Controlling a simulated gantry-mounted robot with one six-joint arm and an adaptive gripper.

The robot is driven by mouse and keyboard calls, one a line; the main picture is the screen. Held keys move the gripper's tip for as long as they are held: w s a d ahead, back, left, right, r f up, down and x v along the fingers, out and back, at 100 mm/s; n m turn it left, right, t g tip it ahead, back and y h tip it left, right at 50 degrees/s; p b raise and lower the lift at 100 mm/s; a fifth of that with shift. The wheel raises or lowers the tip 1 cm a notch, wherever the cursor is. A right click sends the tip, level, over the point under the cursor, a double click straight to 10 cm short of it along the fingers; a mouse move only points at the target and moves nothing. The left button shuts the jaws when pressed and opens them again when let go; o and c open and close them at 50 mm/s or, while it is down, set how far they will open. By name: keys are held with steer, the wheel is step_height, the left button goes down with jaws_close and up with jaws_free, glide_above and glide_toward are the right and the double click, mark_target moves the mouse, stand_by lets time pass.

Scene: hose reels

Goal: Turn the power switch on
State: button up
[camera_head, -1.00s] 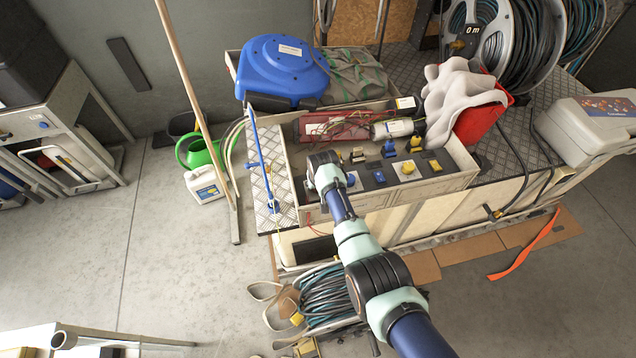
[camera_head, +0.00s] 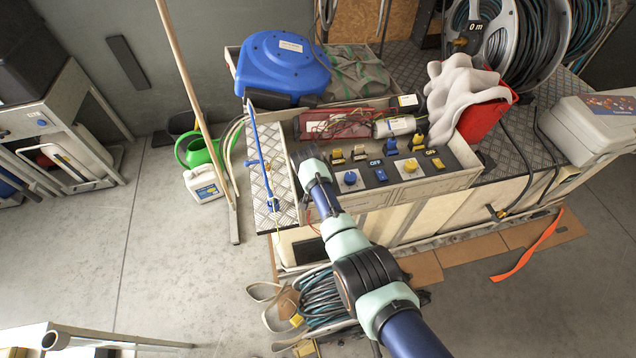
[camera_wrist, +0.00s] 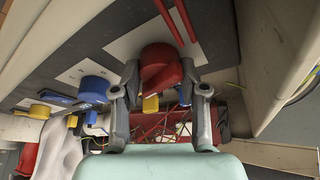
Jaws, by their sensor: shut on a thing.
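In the wrist view, a red rotary switch (camera_wrist: 160,66) sits on a pale plate of the dark panel (camera_wrist: 225,40). My gripper (camera_wrist: 159,78) has one finger on each side of the switch and is shut on it. The head view shows my wrist over the left end of the control panel (camera_head: 408,168); there my fingers and the red switch are hidden behind it. A blue knob (camera_head: 350,178) and a yellow knob (camera_head: 410,165) are on the panel to the right. OFF labels are on the panel.
Small blue and yellow switches line the panel's back edge. Red wires and a cylinder (camera_head: 395,126) lie in the box behind it. A grey cloth (camera_head: 462,95) and red container (camera_head: 482,122) stand at right. A blue reel (camera_head: 283,65) stands behind left.

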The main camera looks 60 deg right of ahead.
steer(key=shift+m+g+b, duration=0.7)
steer(key=shift+m+b, duration=0.8)
steer(key=shift+m, duration=0.1)
stand_by(1.3)
stand_by(0.5)
steer(key=o, duration=1.1)
steer(key=shift+r, duration=0.1)
steer(key=v, duration=1.1)
steer(key=shift+a+r, duration=0.15)
steer(key=shift+r, duration=0.25)
steer(key=shift+w+a, duration=0.1)
